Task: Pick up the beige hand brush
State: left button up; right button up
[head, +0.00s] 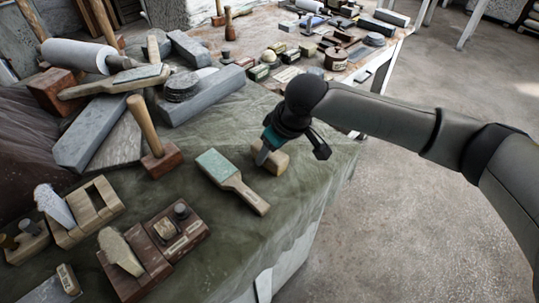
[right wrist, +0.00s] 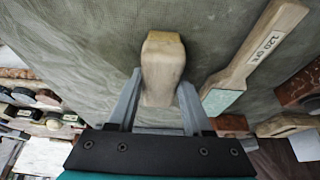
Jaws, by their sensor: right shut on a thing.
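The beige hand brush (head: 276,163) is a small, rounded, pale wooden block at the right edge of the green cloth-covered table. My right gripper (head: 263,152) comes down on it from above. In the right wrist view the brush (right wrist: 162,68) sits between the two grey fingers of the gripper (right wrist: 160,105), which are shut on its sides. My left gripper is not in view.
A sanding paddle (head: 215,164) with a green face lies just left of the brush, close to the gripper. A wooden mallet (head: 161,161) stands farther left. Wooden blocks with tools (head: 165,235) fill the near left. Bare cloth (head: 265,215) lies nearer the front edge.

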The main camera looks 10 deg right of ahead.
grip_shut()
jog(key=shift+w+r+b, duration=0.1)
jog(key=shift+b, duration=0.45)
notch_tip(320, 180, up, 20)
jog(key=p, duration=0.4)
jog(key=shift+r, duration=0.2)
jog(key=shift+o, duration=2.4)
grip_release()
jog(key=c, duration=0.7)
